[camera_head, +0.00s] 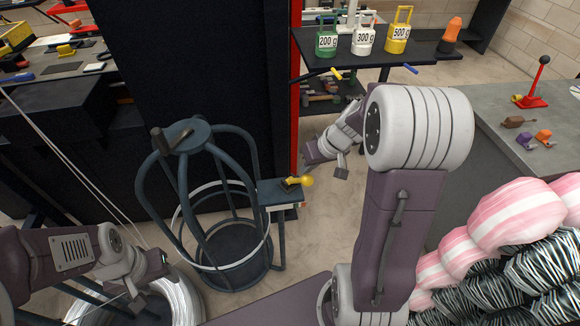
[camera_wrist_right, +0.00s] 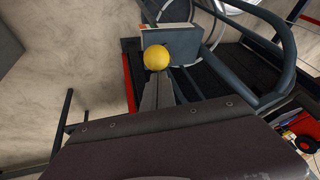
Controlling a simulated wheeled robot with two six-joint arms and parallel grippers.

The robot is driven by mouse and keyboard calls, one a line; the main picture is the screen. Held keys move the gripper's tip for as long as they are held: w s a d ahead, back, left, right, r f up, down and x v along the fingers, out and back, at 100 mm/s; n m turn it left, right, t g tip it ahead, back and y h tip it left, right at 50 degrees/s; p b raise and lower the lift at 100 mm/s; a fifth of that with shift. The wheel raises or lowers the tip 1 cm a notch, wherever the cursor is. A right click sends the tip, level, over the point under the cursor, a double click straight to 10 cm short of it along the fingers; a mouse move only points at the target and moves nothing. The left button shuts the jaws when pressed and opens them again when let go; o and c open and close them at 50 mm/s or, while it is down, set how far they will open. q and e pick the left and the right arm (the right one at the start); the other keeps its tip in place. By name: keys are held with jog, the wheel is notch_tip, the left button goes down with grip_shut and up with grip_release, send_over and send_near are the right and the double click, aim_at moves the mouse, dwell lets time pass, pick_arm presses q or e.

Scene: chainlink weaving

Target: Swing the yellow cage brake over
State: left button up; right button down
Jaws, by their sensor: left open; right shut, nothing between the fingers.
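The yellow cage brake shows as a yellow ball knob (camera_head: 306,181) on a short lever. It sits on a dark bracket (camera_head: 280,194) at the right side of the round dark-blue cage (camera_head: 187,190). In the right wrist view the yellow knob (camera_wrist_right: 156,57) lies just beyond my fingertips. My right gripper (camera_head: 312,156) is shut and empty, near the knob on its upper right. Its closed fingers (camera_wrist_right: 157,88) point at the knob; I cannot tell whether they touch it. My left gripper (camera_head: 154,280) is open and empty at the lower left, below the cage.
A dark shelf (camera_head: 430,55) holds green, white and yellow weights and an orange bottle. A grey table (camera_head: 515,125) with a red lever stands at the right. Pink-striped and zebra-striped rolls (camera_head: 500,235) lie at the lower right. A wire coil (camera_head: 183,300) lies below the cage.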

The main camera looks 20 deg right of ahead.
pick_arm(q)
notch_tip(320, 180, down, 8)
jog(key=b, duration=0.5)
jog(key=shift+s+r+b, duration=0.25)
jog(key=shift+s+b, duration=0.05)
jog(key=shift+s, duration=0.05)
pick_arm(e)
jog(key=s+f, duration=0.1)
jog(key=s, duration=0.1)
jog(key=s+d+f, duration=0.1)
jog(key=s+f, duration=0.1)
jog(key=shift+s+f, duration=0.25)
jog(key=shift+f, duration=0.05)
jog(key=shift+s+f, duration=0.1)
notch_tip(320, 180, up, 5)
jog(key=w+d+p, duration=0.1)
jog(key=w+p, duration=0.1)
jog(key=p, duration=0.2)
pick_arm(q)
jog(key=r, duration=0.2)
jog(key=d+r, duration=0.1)
jog(key=r, duration=0.1)
jog(key=shift+s+d+r, duration=0.1)
jog(key=shift+d+r, duration=0.05)
jog(key=shift+r, duration=0.05)
pick_arm(e)
jog(key=s+d+r, duration=0.3)
jog(key=s+r, duration=0.3)
jog(key=shift+a, duration=0.2)
